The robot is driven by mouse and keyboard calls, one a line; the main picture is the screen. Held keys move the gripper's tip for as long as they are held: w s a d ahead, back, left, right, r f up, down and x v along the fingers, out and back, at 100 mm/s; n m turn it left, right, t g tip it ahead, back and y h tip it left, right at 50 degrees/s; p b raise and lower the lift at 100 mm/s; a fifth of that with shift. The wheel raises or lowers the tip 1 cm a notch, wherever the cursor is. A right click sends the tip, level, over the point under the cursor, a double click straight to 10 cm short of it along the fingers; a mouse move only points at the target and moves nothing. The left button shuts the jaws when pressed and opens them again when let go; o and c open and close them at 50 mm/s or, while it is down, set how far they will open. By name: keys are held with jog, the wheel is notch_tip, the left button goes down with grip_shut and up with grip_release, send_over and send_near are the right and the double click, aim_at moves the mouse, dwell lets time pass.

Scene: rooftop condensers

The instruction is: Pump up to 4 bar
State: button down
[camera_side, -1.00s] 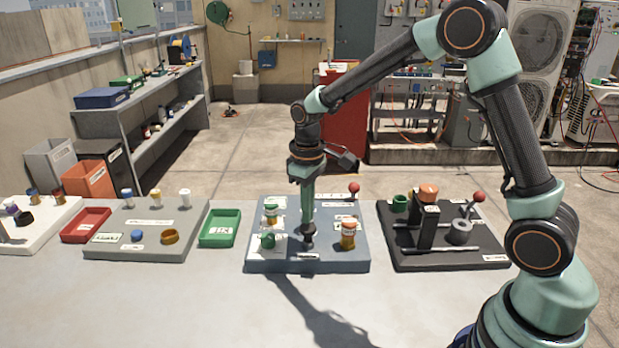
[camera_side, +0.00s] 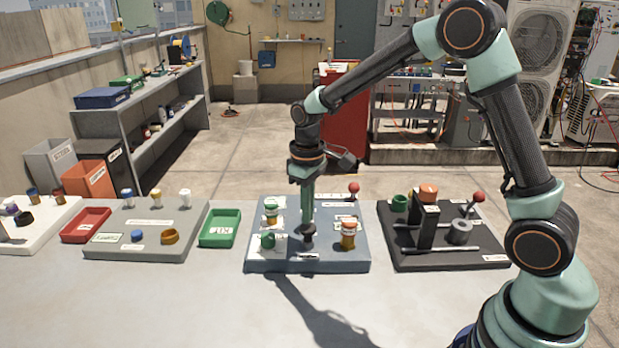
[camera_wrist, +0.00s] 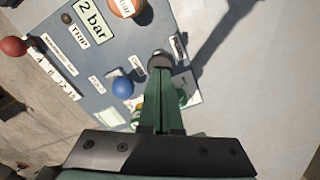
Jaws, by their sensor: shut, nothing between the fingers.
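The grey-blue pump panel (camera_side: 345,257) stands in the middle of the bench in the side view. In the wrist view its display (camera_wrist: 92,18) reads 2 bar. My gripper (camera_side: 308,224) is shut and empty, pointing down over a dark round-topped plunger (camera_side: 308,241) near the panel's front. In the wrist view my fingertips (camera_wrist: 161,72) line up with the dark plunger top (camera_wrist: 160,59); whether they touch it I cannot tell. A red-knobbed lever (camera_side: 353,188) is at the panel's back right; its knob (camera_wrist: 13,46) shows in the wrist view beside a number scale.
The panel also carries a blue knob (camera_wrist: 122,88), a green knob (camera_side: 268,240) and an orange-topped post (camera_side: 348,234). A black fixture (camera_side: 480,258) stands right, a green tray (camera_side: 219,228) and grey board (camera_side: 140,250) left. The bench front is clear.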

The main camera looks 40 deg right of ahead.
aim_at(308, 227)
jog(key=shift+f, duration=0.6)
jog(key=shift+f, duration=1.25)
jog(key=shift+r, duration=1.9)
jog(key=shift+r, duration=0.1)
